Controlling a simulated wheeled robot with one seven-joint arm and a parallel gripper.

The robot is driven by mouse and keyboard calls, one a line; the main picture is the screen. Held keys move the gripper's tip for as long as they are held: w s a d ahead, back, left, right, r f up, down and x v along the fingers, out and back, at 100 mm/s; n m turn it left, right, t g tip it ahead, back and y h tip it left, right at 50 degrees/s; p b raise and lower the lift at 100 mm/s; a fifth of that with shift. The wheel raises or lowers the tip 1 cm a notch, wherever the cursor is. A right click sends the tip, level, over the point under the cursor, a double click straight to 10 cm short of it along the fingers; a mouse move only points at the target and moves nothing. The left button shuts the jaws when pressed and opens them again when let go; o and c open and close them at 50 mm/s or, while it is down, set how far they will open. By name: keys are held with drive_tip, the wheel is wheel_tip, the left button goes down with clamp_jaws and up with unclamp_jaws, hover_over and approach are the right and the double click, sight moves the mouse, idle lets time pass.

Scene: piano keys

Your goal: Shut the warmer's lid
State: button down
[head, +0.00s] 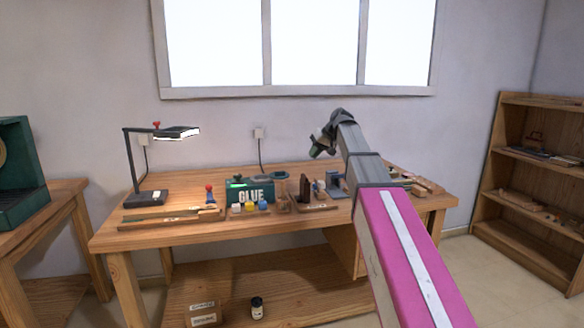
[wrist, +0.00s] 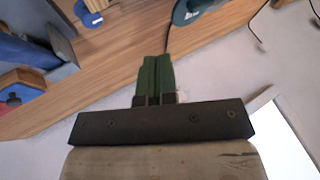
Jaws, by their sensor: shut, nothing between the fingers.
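The dark green warmer (head: 249,191), marked GLUE, stands near the back middle of the bench. A small teal pot-like part (head: 281,177) is at its right end. I cannot tell the lid's angle from this distance. My gripper (head: 316,151) is held in the air above the bench, up and to the right of the warmer and apart from it. In the wrist view its green fingers (wrist: 156,78) are together with nothing between them. A rounded teal piece (wrist: 190,11) shows at the top of the wrist view, apart from the fingers; it may be part of the warmer.
A black desk lamp (head: 146,165) stands at the bench's left. Small paint jars (head: 250,207) stand before the warmer, and dark wooden blocks (head: 305,188) to its right. A cord (head: 261,152) runs up to a wall socket. The air between gripper and warmer looks clear.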

sight(271, 182)
drive_tip(key=shift+w+a+f, duration=0.25)
drive_tip(key=shift+a+f, duration=1.05)
drive_tip(key=shift+a, duration=0.25)
drive_tip(key=shift+w+a+f, duration=0.25)
drive_tip(key=shift+a+f, duration=1.1)
drive_tip(key=shift+a, duration=0.25)
drive_tip(key=shift+w+a+f, duration=0.25)
drive_tip(key=shift+a+f, duration=1.05)
drive_tip(key=shift+a, duration=0.25)
drive_tip(key=a, duration=0.2)
drive_tip(key=s+a, duration=0.1)
drive_tip(key=a, duration=0.2)
drive_tip(key=s+a, duration=0.1)
drive_tip(key=a, duration=0.2)
drive_tip(key=shift+s+a, duration=0.1)
drive_tip(key=shift+s, duration=0.1)
